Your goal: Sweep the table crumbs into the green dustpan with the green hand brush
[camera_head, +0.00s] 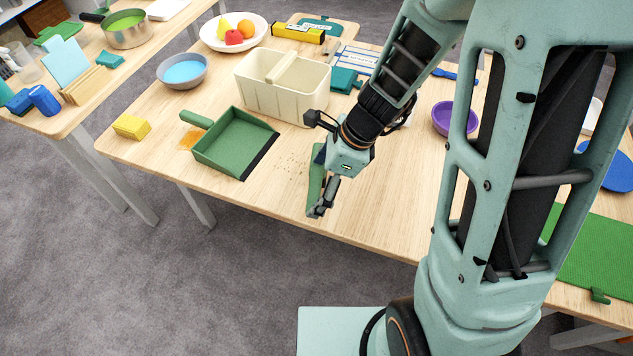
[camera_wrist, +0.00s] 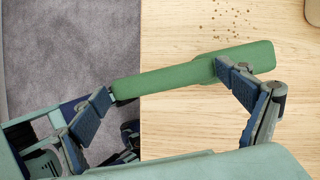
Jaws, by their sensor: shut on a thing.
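My gripper (camera_head: 322,207) is low over the table near its front edge, shut on the green hand brush (camera_head: 315,184). In the wrist view the brush (camera_wrist: 165,80) shows as a long green bar between the fingers (camera_wrist: 165,86); its bristles cannot be made out. The crumbs (camera_head: 289,165) are small brown specks on the bare wood, between the brush and the dustpan; they also show at the top of the wrist view (camera_wrist: 228,17). The green dustpan (camera_head: 228,141) lies left of the crumbs, its dark lip facing them and its handle pointing up-left. No crumbs are visible in it.
A cream basket (camera_head: 283,96) stands behind the crumbs. A yellow sponge (camera_head: 131,127) and an orange patch (camera_head: 191,138) lie left of the dustpan. A blue-grey bowl (camera_head: 183,71) and fruit plate (camera_head: 234,33) are farther back. A purple bowl (camera_head: 454,118) stands right of my gripper.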

